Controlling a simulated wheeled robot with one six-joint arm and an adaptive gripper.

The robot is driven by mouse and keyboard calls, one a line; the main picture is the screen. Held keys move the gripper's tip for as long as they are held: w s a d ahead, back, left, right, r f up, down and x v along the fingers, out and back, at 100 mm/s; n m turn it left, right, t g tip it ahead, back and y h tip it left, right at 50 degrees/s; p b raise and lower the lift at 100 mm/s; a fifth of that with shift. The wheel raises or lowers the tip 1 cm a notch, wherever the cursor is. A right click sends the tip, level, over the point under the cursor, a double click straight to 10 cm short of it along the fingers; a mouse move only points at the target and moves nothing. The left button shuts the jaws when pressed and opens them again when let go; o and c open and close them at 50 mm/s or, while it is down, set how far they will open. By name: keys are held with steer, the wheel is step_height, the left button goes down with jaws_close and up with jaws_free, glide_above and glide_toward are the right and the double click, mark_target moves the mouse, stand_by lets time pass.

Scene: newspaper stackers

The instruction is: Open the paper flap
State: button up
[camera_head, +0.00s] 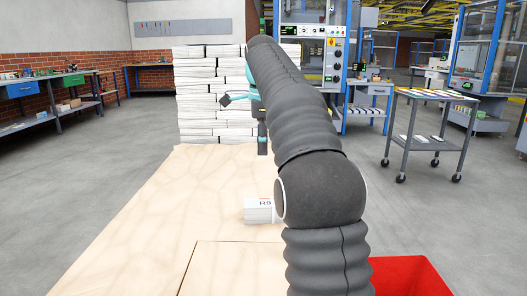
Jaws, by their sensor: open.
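Stacked white papers (208,95) form a tall block at the far end of the pale wooden surface (150,215). No separate paper flap can be made out among them. My dark arm reaches forward over the wood and hides part of the stack's right side. My gripper (244,124), with teal and dark parts, is in front of the stack with its fingers spread apart and nothing visible between them. I cannot tell whether it touches the papers.
A red bin (408,276) is at the lower right. A grey wheeled cart (435,100) stands on the right, with a blue-framed machine (312,50) behind the stack. A workbench (50,105) lines the left wall. Grey floor (75,180) is clear on the left.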

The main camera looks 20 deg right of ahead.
steer(key=shift+s+a+r, duration=0.1)
steer(key=shift+s+r, duration=0.1)
steer(key=shift+r, duration=0.95)
steer(key=shift+s+r, duration=0.15)
steer(key=shift+r, duration=0.95)
